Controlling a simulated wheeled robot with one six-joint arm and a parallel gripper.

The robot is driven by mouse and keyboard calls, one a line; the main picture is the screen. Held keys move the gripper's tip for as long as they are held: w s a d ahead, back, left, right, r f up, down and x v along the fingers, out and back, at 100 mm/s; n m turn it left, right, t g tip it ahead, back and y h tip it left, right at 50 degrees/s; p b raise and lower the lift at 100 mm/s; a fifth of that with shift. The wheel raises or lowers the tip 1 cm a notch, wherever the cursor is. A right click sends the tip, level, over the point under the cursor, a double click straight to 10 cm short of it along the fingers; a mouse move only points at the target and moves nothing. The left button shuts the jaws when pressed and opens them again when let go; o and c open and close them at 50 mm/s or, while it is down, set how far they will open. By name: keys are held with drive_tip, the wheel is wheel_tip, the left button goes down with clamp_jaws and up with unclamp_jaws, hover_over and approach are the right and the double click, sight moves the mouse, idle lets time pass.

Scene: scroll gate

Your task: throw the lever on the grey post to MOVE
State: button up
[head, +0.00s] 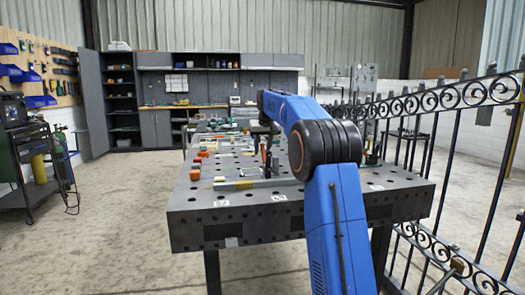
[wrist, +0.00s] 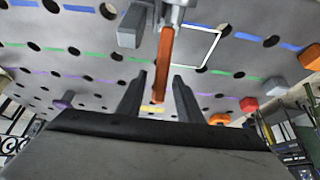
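An orange lever bar (wrist: 165,60) hangs from a light grey fitting (wrist: 172,12) at the top of the wrist view; I take this fitting to be part of the grey post. My gripper (wrist: 159,78) is open, its two dark fingers on either side of the lever's free end, with a visible gap on each side. A small yellow mark (wrist: 152,110) shows beyond the fingers. In the head view the lever (head: 263,149) is a small reddish-orange upright piece beneath my wrist, partly hidden by my arm. No MOVE lettering is readable.
The perforated steel table (head: 330,214) fills the middle. A flat grey bar (head: 205,185) lies near its front, and orange and red blocks (head: 196,162) stand at its left. A black scroll gate (head: 430,101) runs along the right.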

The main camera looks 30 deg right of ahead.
drive_tip(key=v, duration=1.7)
drive_tip(key=s+a+f+n, duration=0.1)
drive_tip(key=s+a+f, duration=0.35)
drive_tip(key=s, duration=0.45)
drive_tip(key=s+a+f+y, duration=0.1)
drive_tip(key=s+a+f, duration=0.2)
drive_tip(key=s+a, duration=0.45)
drive_tip(key=s+a+f+n, duration=0.1)
drive_tip(key=s+a+f, duration=0.25)
drive_tip(key=s, duration=0.65)
drive_tip(key=s+a+f, duration=0.3)
drive_tip(key=s+f, duration=0.9)
drive_tip(key=s, duration=0.1)
drive_tip(key=s+a+f+n, duration=0.1)
drive_tip(key=s+a+f, duration=0.2)
drive_tip(key=s+f, duration=0.9)
drive_tip(key=shift+s+a+f+g+y, duration=0.3)
drive_tip(key=shift+s+f+g, duration=0.1)
drive_tip(key=shift+s, duration=0.05)
